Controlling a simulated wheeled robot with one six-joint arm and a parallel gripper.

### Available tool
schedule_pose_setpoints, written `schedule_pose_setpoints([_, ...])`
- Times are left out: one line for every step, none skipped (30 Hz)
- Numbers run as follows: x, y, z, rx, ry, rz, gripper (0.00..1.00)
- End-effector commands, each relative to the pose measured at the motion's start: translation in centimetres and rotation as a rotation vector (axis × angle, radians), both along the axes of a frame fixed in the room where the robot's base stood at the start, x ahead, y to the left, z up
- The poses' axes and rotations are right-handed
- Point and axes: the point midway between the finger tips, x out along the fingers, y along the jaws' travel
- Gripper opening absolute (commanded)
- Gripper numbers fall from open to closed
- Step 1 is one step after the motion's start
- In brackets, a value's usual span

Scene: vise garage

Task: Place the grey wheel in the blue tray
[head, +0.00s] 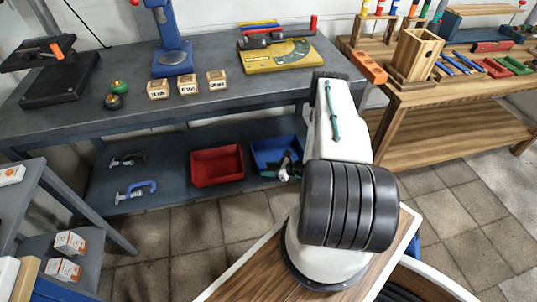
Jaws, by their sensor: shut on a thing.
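The blue tray (261,145) stands on the lower shelf of the grey bench, right of a red tray. My gripper (283,168) is at the blue tray's front right part and covers some of it. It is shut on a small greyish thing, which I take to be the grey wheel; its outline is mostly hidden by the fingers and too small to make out. I cannot tell whether the wheel touches the tray floor. My arm hides the tray's right side.
The red tray (217,165) is close on the left. Blue and grey clamps (136,189) lie further left on the shelf (165,185). The bench top (130,85) hangs over the shelf. A wooden workbench (430,100) stands at right. Tiled floor lies in front.

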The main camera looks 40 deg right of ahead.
Motion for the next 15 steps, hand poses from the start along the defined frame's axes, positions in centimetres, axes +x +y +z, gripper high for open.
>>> schedule_pose_setpoints([1.1,-0.6,0.0,-0.004,-0.004,0.005,0.20])
schedule_pose_setpoints([1.8,-1.0,-0.1,-0.004,-0.003,0.005,0.20])
schedule_pose_setpoints([2.7,-1.6,-0.3,-0.005,-0.004,0.006,0.20])
schedule_pose_setpoints([3.4,-2.0,-0.3,-0.007,-0.004,0.007,0.20])
schedule_pose_setpoints([4.1,-2.4,-0.4,-0.006,-0.004,0.007,0.20])
schedule_pose_setpoints([5.0,-3.0,-0.6,-0.005,-0.003,0.007,0.20])
schedule_pose_setpoints([5.7,-3.5,-0.6,-0.006,-0.004,0.007,0.20])
schedule_pose_setpoints([6.3,-4.0,-0.7,-0.006,-0.005,0.006,0.20])
schedule_pose_setpoints([7.2,-4.6,-0.8,-0.005,-0.004,0.006,0.20])
schedule_pose_setpoints([7.8,-5.1,-0.9,-0.005,-0.004,0.006,0.19])
schedule_pose_setpoints([8.4,-5.5,-1.0,-0.005,-0.004,0.006,0.19])
schedule_pose_setpoints([9.1,-6.1,-1.0,-0.006,-0.004,0.005,0.19])
schedule_pose_setpoints([9.6,-6.4,-1.1,-0.004,-0.003,0.004,0.19])
schedule_pose_setpoints([10.0,-6.7,-1.1,-0.004,-0.003,0.004,0.19])
schedule_pose_setpoints([10.5,-7.1,-1.2,-0.004,-0.003,0.004,0.19])
